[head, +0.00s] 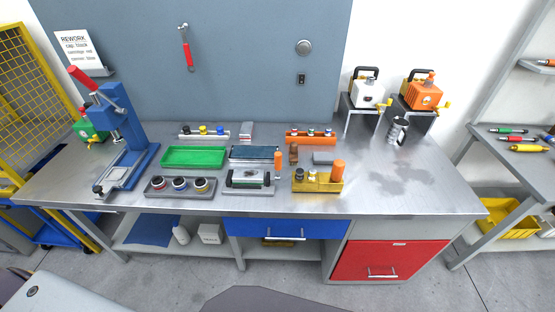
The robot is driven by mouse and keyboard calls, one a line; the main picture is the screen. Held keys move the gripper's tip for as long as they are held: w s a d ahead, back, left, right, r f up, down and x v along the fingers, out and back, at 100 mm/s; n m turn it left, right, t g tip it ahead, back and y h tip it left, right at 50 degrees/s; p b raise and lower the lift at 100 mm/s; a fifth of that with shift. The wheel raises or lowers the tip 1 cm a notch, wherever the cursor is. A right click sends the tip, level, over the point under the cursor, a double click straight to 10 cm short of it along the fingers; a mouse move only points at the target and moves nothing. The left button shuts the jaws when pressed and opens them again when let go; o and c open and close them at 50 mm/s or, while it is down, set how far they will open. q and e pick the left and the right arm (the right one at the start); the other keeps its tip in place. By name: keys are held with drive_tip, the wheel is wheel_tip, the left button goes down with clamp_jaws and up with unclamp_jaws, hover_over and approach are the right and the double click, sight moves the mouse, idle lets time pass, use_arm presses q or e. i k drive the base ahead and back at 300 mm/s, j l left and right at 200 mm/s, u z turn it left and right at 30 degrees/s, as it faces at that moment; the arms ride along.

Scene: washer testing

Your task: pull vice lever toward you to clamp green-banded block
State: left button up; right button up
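A low grey fixture (258,192) near the front middle of the workbench looks like the vice. A small block with green on it (247,176) sits in it, between its jaws as far as I can tell. An upright orange piece (278,166) stands at the fixture's right end; I cannot tell whether it is the vice lever's handle. The block's band and the jaw gap are too small to make out. Neither of my grippers is in view.
A blue press (130,130) with a red handle stands left on the steel bench (400,195). A green tray (194,157), a grey tray with round parts (181,193) and a yellow holder (316,186) surround the fixture. The bench's right front is clear.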

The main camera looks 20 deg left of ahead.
sight(278, 155)
drive_tip(key=i+l+u, duration=0.1)
drive_tip(key=u, duration=0.25)
drive_tip(key=l+u, duration=0.55)
drive_tip(key=u, duration=0.15)
drive_tip(key=k, duration=0.1)
drive_tip(key=i, duration=0.15)
